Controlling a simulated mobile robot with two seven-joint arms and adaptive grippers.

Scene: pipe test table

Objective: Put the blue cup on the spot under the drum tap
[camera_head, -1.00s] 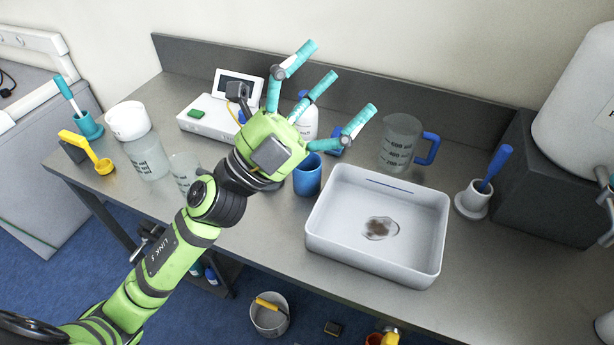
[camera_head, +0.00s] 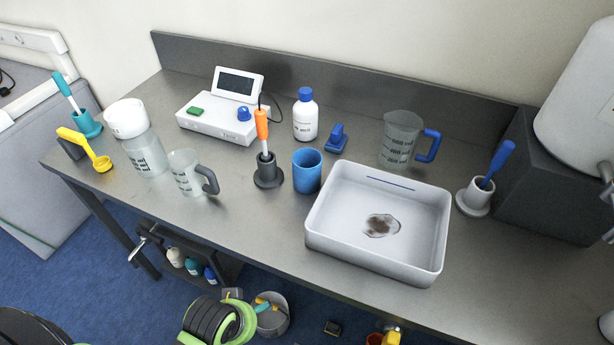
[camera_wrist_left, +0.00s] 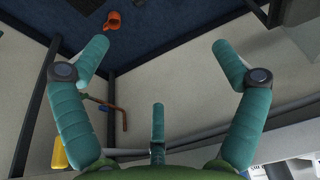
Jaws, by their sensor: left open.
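The blue cup (camera_head: 307,171) stands upright on the table, just left of the white tray, with nothing touching it. The white drum (camera_head: 577,105) is at the upper right, cut off by the picture edge. Its grey tap (camera_head: 607,200) only partly shows at that edge, and I cannot make out the spot under it. My left gripper (camera_wrist_left: 160,62) is open and empty in the left wrist view, with teal fingers spread over the floor area. My right gripper is not in view.
The white tray (camera_head: 328,238) with a brown stain stands right of the cup. A dark holder with an orange-handled tool (camera_head: 266,172) is close on the cup's left. A blue-handled jug (camera_head: 399,138) and a blue-handled brush in its pot (camera_head: 474,198) stand towards the drum.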

